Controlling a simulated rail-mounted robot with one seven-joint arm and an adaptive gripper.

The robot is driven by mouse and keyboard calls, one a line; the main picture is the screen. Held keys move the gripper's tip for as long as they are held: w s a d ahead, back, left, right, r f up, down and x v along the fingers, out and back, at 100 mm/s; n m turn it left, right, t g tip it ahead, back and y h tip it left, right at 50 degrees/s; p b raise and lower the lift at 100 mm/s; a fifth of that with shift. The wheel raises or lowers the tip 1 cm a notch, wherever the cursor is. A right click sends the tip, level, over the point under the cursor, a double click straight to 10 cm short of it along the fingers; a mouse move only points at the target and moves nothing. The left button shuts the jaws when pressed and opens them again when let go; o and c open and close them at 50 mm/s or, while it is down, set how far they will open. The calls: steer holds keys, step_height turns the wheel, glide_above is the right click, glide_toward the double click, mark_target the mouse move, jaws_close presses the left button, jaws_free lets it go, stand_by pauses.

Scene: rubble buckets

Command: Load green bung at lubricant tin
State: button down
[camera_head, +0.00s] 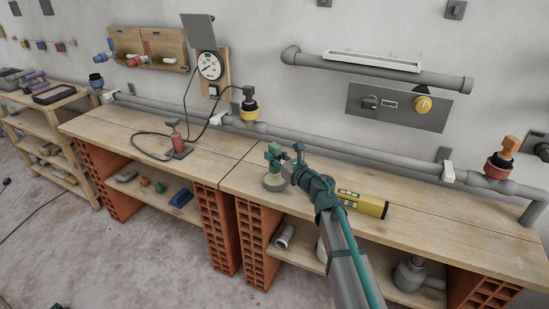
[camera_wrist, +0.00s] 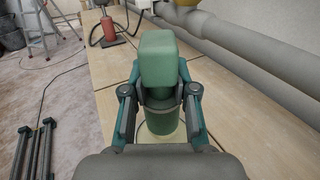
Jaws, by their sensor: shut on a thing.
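My gripper (camera_head: 288,161) is over the front bench and shut on the green bung (camera_head: 272,153). In the wrist view the bung (camera_wrist: 158,58) stands upright between the two fingers (camera_wrist: 160,94), with a blocky top and a rounder lower body. A low, round grey-green tin (camera_head: 274,184), which looks like the lubricant tin, sits on the bench directly below the bung. Its pale rim (camera_wrist: 146,140) shows partly around the bung's lower end in the wrist view. Whether the bung touches the tin or hangs just above it, I cannot tell.
A red hand pump (camera_head: 178,143) with a black hose stands on the bench at left. A grey pipe (camera_head: 330,153) with upright stubs runs along the wall. Bare wood lies left of the tin.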

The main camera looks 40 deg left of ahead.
mark_target(274, 145)
steer(key=shift+r+p, duration=1.5)
steer(key=shift+r, duration=0.8)
